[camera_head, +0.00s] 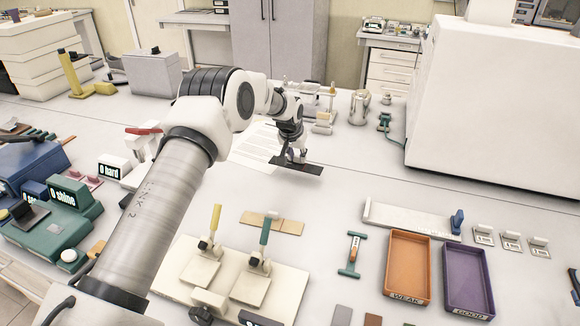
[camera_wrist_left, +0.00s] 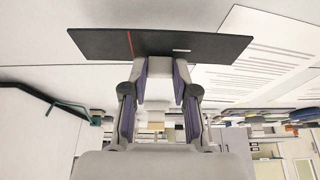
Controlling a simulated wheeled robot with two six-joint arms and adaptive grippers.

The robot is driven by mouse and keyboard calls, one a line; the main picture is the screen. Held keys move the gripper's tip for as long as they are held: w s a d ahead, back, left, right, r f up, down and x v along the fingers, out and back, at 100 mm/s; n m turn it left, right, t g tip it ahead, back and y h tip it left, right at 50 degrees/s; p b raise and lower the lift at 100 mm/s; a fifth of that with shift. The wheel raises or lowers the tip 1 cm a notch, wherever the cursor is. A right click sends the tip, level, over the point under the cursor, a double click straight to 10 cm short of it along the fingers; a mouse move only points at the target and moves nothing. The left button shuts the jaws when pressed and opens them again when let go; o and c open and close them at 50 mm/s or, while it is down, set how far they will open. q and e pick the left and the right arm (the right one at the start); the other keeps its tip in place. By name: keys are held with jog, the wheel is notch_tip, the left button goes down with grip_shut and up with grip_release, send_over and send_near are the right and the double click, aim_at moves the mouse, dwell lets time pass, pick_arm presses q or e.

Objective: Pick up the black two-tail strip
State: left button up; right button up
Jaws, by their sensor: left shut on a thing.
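The black strip (camera_head: 311,169) is a thin dark piece out over the white table in the head view, beside a printed paper sheet. In the left wrist view the strip (camera_wrist_left: 212,46) shows a red line across it and a small pale mark; its two tails cannot be made out. My left gripper (camera_head: 297,156) points down at it. The left wrist view shows the gripper's fingertips (camera_wrist_left: 161,70) shut on the strip's near edge. Whether the strip still touches the table is hard to tell. My right gripper is out of view.
A clamp board (camera_head: 215,292) with yellow and teal handles, an orange tray (camera_head: 408,266) and a purple tray (camera_head: 467,278) stand toward the front. A large white machine (camera_head: 490,100) blocks the back right.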

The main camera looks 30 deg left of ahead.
pick_arm(q)
jog(key=w, duration=0.2)
jog(key=w+a, duration=0.1)
jog(key=shift+w+r, duration=0.2)
jog(key=shift+w, duration=0.2)
notch_tip(320, 180, up, 6)
jog(key=p, duration=0.3)
jog(key=shift+p, duration=0.35)
jog(key=shift+r, duration=0.1)
